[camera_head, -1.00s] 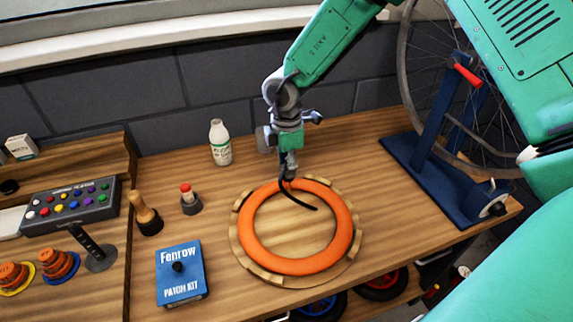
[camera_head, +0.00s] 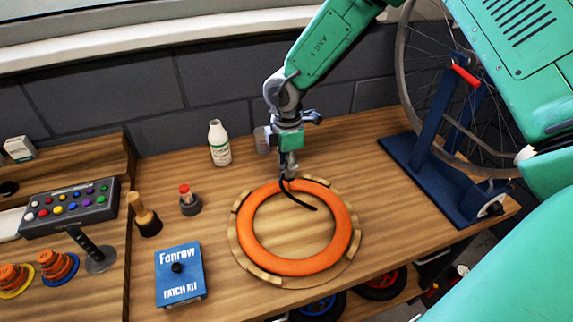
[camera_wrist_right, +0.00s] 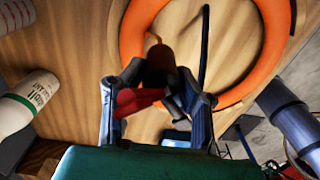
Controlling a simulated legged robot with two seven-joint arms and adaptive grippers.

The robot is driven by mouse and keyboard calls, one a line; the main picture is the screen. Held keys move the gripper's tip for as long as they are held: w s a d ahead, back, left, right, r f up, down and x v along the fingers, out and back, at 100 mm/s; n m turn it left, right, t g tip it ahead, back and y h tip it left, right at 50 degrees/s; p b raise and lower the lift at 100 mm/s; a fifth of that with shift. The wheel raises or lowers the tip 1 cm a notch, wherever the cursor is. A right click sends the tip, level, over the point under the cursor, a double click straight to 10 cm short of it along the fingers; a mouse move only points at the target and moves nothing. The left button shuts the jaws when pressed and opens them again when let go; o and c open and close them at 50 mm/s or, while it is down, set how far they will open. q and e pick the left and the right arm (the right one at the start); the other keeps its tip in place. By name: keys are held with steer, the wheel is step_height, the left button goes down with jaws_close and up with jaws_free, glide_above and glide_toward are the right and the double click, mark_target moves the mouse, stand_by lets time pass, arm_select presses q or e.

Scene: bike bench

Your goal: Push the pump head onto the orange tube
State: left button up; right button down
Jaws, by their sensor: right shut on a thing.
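The orange tube (camera_head: 345,235) lies as a ring on a round wooden holder (camera_head: 235,245) with raised blocks around it. My right gripper (camera_head: 288,178) points down at the tube's far side. In the right wrist view the right gripper (camera_wrist_right: 158,90) is shut on the dark pump head (camera_wrist_right: 160,62), which has a red part (camera_wrist_right: 138,98) between the fingers. A black hose (camera_head: 302,203) runs from it across the ring. The pump head's tip is at or just over the tube; whether they touch is hidden. My left gripper is not in view.
A white bottle (camera_head: 219,143) and a grey cylinder (camera_head: 262,140) stand left of the gripper. A blue patch kit (camera_head: 180,275), a red-topped piece (camera_head: 189,200) and a wooden-handled tool (camera_head: 145,215) stand left of the holder. A blue wheel stand (camera_head: 440,185) is at right.

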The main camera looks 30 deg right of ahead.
steer(key=shift+f+b, duration=0.9)
steer(key=shift+f, duration=0.6)
stand_by(0.3)
steer(key=c, duration=1.1)
jaws_free()
steer(key=shift+c, duration=0.2)
steer(key=shift+r, duration=0.2)
step_height(320, 180, up, 12)
steer(key=shift+w+f, duration=0.1)
steer(key=shift+f, duration=0.15)
